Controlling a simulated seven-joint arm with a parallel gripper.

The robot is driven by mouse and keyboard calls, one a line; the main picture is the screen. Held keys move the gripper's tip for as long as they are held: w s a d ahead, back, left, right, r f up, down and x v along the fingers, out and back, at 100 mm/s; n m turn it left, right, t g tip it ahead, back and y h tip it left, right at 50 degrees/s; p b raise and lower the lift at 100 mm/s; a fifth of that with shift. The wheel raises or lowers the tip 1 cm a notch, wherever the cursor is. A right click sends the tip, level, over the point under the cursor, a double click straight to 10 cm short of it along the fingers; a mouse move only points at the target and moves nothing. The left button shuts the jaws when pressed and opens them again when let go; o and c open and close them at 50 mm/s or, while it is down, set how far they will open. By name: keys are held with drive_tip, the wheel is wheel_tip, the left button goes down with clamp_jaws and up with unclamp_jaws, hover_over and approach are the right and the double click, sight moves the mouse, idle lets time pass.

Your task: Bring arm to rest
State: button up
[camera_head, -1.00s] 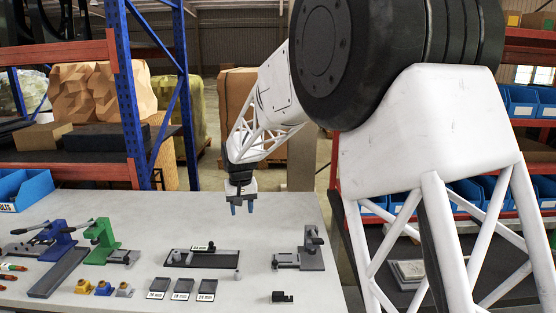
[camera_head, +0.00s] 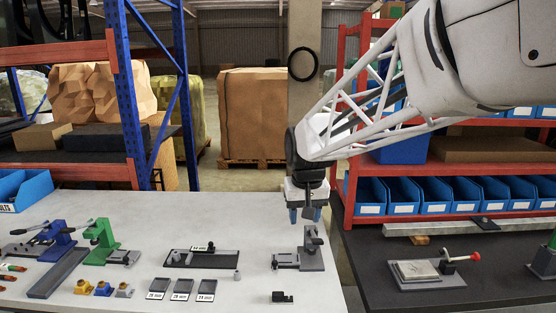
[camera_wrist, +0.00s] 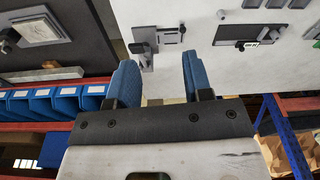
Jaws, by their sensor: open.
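My gripper (camera_head: 305,216) hangs above the right end of the white table (camera_head: 130,295), close to its right edge. Its two blue fingers point down, apart and empty. In the wrist view my gripper (camera_wrist: 158,80) also shows spread blue fingers with nothing between them. My white lattice arm reaches in from the upper right. A grey clamp fixture (camera_head: 308,256) stands on the table below my gripper.
A black tray (camera_head: 200,260) and three labelled tiles (camera_head: 182,290) lie mid-table. A green press (camera_head: 101,240) and a blue press (camera_head: 58,236) stand at left. A dark bench (camera_head: 380,262) lies at right, before a red rack with blue bins (camera_head: 402,194).

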drive_tip(key=s+d+f, duration=0.1)
drive_tip(key=s+d, duration=0.3)
drive_tip(key=s, duration=0.5)
drive_tip(key=s+d+f+m, duration=0.1)
drive_tip(key=s+d, duration=0.3)
drive_tip(key=s, duration=0.6)
drive_tip(key=s+d+f+t, duration=0.1)
drive_tip(key=s+d, duration=0.3)
drive_tip(key=s, duration=0.5)
drive_tip(key=shift+s+f+m, duration=0.3)
drive_tip(key=shift+s+f, duration=0.05)
